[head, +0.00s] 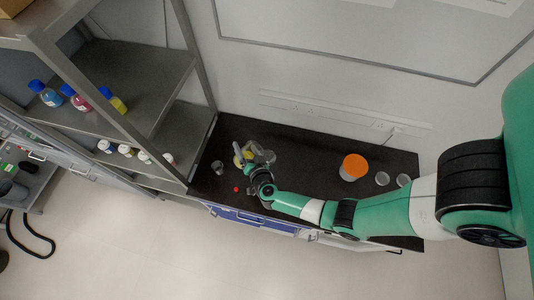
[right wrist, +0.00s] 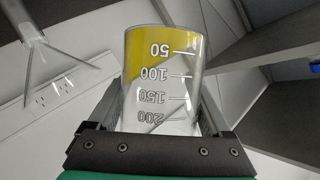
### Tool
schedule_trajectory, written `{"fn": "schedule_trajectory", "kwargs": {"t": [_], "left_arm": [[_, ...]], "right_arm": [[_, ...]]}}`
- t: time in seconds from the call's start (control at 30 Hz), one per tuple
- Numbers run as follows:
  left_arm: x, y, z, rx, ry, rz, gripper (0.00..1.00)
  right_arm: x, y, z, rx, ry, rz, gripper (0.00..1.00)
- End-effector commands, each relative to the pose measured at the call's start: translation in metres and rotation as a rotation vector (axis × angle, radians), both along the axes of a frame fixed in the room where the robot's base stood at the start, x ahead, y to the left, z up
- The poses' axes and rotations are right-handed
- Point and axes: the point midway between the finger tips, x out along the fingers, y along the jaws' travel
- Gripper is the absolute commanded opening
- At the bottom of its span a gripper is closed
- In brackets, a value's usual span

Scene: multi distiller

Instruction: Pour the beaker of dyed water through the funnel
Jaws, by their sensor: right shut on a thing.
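My right gripper (head: 262,180) is over the left part of the dark bench. In the right wrist view it is shut on a clear beaker (right wrist: 185,85) with white graduation marks from 50 to 200. Yellow liquid (right wrist: 150,48) lies at the beaker's base end, and its surface runs slanted across the marks, so the beaker looks tilted. A clear funnel (right wrist: 62,68) shows at the upper left of the right wrist view, apart from the beaker. In the head view the yellow liquid (head: 247,155) shows beside the gripper among glassware too small to tell apart. My left gripper is not in view.
A small glass vessel (head: 217,167) and a small red item (head: 236,189) are on the bench left of the gripper. An orange-topped container (head: 354,167) and clear dishes (head: 382,178) stand to the right. A metal shelf (head: 130,75) with bottles rises at the left.

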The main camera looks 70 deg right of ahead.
Motion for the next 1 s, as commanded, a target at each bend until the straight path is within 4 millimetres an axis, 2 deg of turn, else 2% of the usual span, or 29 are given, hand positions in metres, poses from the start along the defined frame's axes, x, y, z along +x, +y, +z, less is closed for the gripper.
{"fn": "schedule_trajectory", "kwargs": {"t": [0.07,0.43,1.0], "left_arm": [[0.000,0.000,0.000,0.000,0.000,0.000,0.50],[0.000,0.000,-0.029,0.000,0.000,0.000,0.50],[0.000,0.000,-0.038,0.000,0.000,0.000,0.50]], "right_arm": [[-0.004,-0.002,0.003,0.018,-0.033,-0.002,0.17],[-0.005,-0.004,0.011,0.111,-0.194,-0.001,0.17],[-0.005,-0.003,0.018,0.148,-0.257,-0.001,0.17]]}}
